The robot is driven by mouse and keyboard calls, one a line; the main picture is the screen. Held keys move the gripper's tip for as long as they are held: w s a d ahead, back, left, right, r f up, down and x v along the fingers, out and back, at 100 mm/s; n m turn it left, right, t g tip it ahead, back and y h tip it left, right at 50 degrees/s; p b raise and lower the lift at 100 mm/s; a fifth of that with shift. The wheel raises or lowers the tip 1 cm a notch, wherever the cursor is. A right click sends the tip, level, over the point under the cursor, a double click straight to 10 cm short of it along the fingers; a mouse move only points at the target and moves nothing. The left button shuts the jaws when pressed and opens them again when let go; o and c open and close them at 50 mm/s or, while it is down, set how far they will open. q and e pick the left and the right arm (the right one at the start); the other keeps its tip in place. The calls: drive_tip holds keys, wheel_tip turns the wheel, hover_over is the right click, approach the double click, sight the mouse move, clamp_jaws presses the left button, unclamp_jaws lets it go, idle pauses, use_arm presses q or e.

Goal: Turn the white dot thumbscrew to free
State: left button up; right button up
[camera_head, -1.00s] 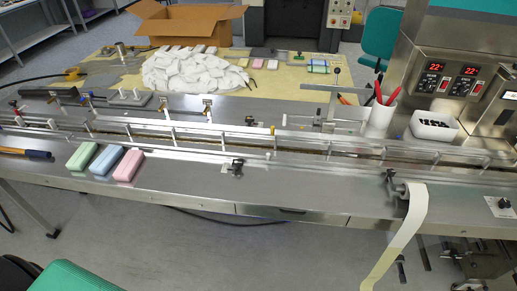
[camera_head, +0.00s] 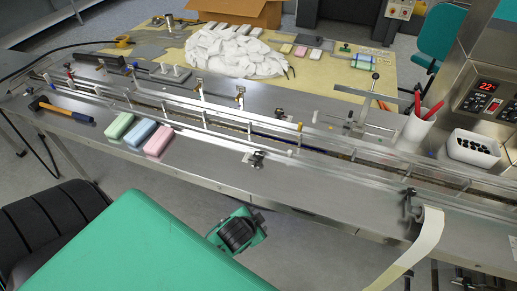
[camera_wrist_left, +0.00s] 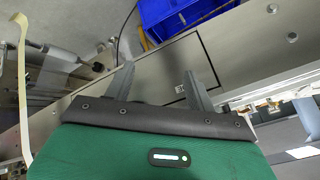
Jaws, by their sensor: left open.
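A dark thumbscrew-like fitting (camera_head: 257,159) stands on the near edge of the steel conveyor bench (camera_head: 210,165), with a small pale plate beside it. Another dark fitting (camera_head: 409,203) is further right, by the paper strip. I cannot make out a white dot on either. My left gripper (camera_wrist_left: 160,82) is open and empty in the left wrist view, its two grey fingers apart in front of a bare metal panel (camera_wrist_left: 160,70). My right gripper is not in view.
Green, blue and pink bars (camera_head: 140,133) and a hammer-like tool (camera_head: 62,110) lie on the bench. A white cup (camera_head: 418,132) and a white bin (camera_head: 473,147) stand at right. A paper strip (camera_head: 415,250) hangs off the front edge. A blue crate (camera_wrist_left: 175,15) shows in the wrist view.

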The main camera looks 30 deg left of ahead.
use_arm(q)
drive_tip(key=w+d+r+m+t+h, duration=0.1)
drive_tip(key=w+r+m+t, duration=0.5)
drive_tip(key=r, duration=0.5)
drive_tip(key=w+d+r+m+t+h, duration=0.1)
drive_tip(key=w+r+m+t, duration=0.3)
drive_tip(key=w+r, duration=0.55)
drive_tip(key=d+r+m+g+h, duration=0.3)
drive_tip(key=d+r+m+h, duration=0.4)
drive_tip(key=m, duration=0.6)
drive_tip(key=d+r+m+g+h, duration=0.2)
drive_tip(key=d+r+m+h, duration=0.15)
drive_tip(key=m+h, duration=0.65)
drive_tip(key=m+g+y+p, duration=0.2)
drive_tip(key=m+g+y, duration=1.1)
drive_tip(key=m+y, duration=0.6)
hover_over(258, 154)
wheel_tip(258, 154, down, 9)
drive_tip(key=m+h, duration=0.1)
wheel_tip(258, 154, down, 12)
drive_tip(key=p, duration=0.3)
drive_tip(key=shift+d+p, duration=0.1)
drive_tip(key=shift+p, duration=0.25)
drive_tip(key=shift+f, duration=0.55)
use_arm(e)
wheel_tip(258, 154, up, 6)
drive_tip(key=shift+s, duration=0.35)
